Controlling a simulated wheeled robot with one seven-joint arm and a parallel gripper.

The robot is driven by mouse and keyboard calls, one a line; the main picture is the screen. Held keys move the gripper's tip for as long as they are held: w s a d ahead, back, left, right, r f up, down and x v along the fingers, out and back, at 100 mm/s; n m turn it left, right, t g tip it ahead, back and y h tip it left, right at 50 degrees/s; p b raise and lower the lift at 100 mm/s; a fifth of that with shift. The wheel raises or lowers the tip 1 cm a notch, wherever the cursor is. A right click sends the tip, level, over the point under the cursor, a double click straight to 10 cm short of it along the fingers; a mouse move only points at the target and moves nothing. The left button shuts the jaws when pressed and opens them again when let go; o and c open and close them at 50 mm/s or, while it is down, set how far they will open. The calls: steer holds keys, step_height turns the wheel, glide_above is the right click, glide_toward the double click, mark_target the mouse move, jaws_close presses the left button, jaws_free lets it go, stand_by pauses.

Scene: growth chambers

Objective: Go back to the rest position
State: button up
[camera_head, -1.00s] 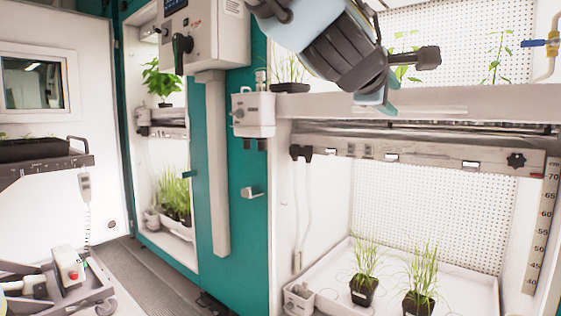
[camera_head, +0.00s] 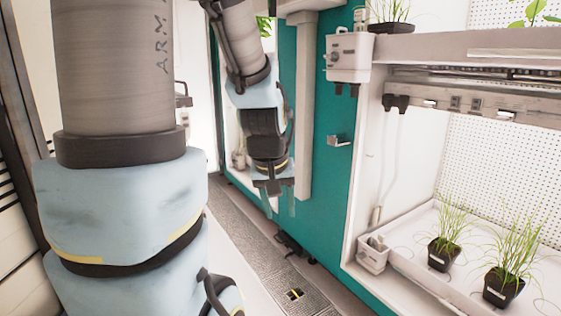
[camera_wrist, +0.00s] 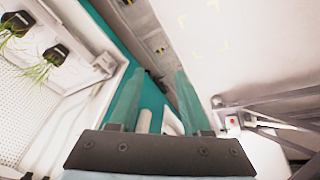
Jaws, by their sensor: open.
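My gripper (camera_head: 280,200) hangs in the middle of the head view, pointing down, in front of the teal wall panel of the chamber. Its two teal fingers stand apart with nothing between them. In the wrist view the open fingers (camera_wrist: 155,105) also show, with the floor and the teal panel beyond them. My arm fills the left side of the head view and hides much of what lies behind it.
The open growth chamber is at the right, with two grass pots (camera_head: 445,252) (camera_head: 503,285) in its lower white tray (camera_head: 395,262). A potted plant (camera_head: 391,26) stands on the upper shelf. A metal floor strip (camera_head: 250,245) runs along the chambers. A cart (camera_wrist: 275,125) shows at the wrist view's right.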

steer(key=s+a+f+g+y, duration=0.1)
steer(key=s+a+f+g, duration=0.1)
steer(key=s+a+f, duration=0.3)
step_height(320, 180, up, 15)
steer(key=w+a+m+p, duration=0.1)
steer(key=p, duration=1.2)
steer(key=shift+a+r+p, duration=0.15)
steer(key=shift+a+p, duration=0.05)
steer(key=shift+p, duration=0.15)
